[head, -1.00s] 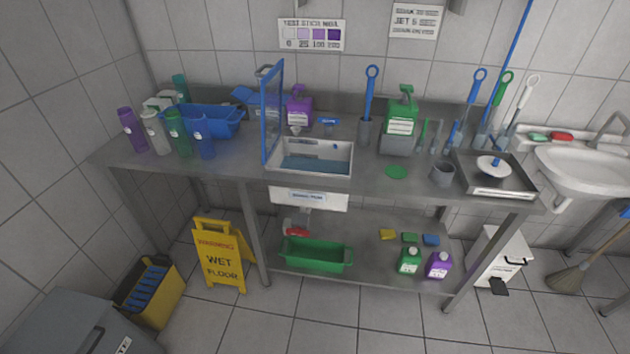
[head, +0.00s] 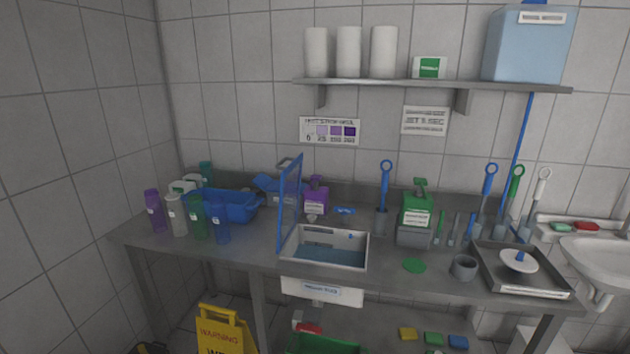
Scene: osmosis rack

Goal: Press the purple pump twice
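The purple pump (head: 316,198) is a purple dispenser with a pump head and a white label. It stands upright at the back of the steel table (head: 258,249), behind the sink basin (head: 367,250). A blue-framed upright screen (head: 284,205) stands just left of it, and the dispenser's front shows clear of the screen. A second, green pump dispenser (head: 415,214) stands further right on the table. Neither of my grippers shows in the head view.
Purple, white, green and blue bottles (head: 154,211) and a blue bin (head: 222,207) stand at the table's left. Blue- and green-handled brushes (head: 384,195) and a metal tray (head: 478,272) are at the right. A wall shelf (head: 430,86) hangs above. A yellow wet-floor sign (head: 222,330) stands below.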

